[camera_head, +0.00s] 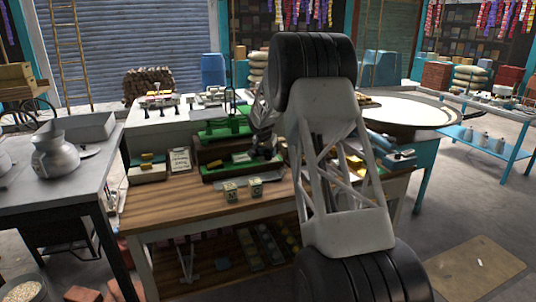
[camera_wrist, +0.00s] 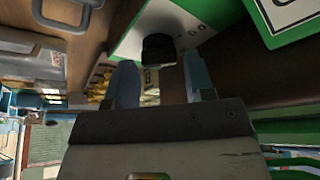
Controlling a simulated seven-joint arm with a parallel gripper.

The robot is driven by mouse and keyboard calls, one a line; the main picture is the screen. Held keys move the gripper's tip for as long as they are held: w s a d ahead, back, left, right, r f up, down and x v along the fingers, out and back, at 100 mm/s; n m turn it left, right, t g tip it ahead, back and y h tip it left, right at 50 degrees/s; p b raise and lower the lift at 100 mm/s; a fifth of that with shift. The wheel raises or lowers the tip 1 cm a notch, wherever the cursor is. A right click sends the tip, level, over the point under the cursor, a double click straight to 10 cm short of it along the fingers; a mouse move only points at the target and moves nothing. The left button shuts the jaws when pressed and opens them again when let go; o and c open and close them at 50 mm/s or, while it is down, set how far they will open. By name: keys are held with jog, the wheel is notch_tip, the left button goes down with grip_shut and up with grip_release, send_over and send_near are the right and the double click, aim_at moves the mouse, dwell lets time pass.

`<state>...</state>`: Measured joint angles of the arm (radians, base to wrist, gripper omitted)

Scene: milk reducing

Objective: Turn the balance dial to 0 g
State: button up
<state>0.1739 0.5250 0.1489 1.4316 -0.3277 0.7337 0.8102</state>
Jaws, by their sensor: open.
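The balance dial, a black knob (camera_wrist: 158,48), sits on a white and green housing (camera_wrist: 185,32) in the wrist view. My gripper (camera_wrist: 161,80) is open, with a blue-grey finger on each side of the gap. The knob shows just beyond the fingertips, roughly in line with the gap; I cannot tell whether they touch. No dial marking is readable. In the head view, a green balance (camera_head: 222,128) stands on the wooden bench, and my gripper (camera_head: 264,148) is at its right side, in front of its green base. The dial is hidden there by my arm.
Two small marked blocks (camera_head: 230,191) stand at the front of the wooden bench (camera_head: 190,212). A small card sign (camera_head: 180,160) stands left of the balance. A metal pot (camera_head: 55,152) is on the left table. A blue and white device (camera_head: 397,160) lies at the right.

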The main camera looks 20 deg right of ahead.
jog(key=shift+w+d+f, duration=0.15)
jog(key=shift+f, duration=0.3)
jog(key=c, duration=0.6)
jog(key=shift+c, duration=0.2)
jog(key=shift+n, duration=0.3)
jog(key=shift+n+t+y, duration=0.4)
jog(key=shift+n, duration=0.8)
jog(key=o, duration=0.6)
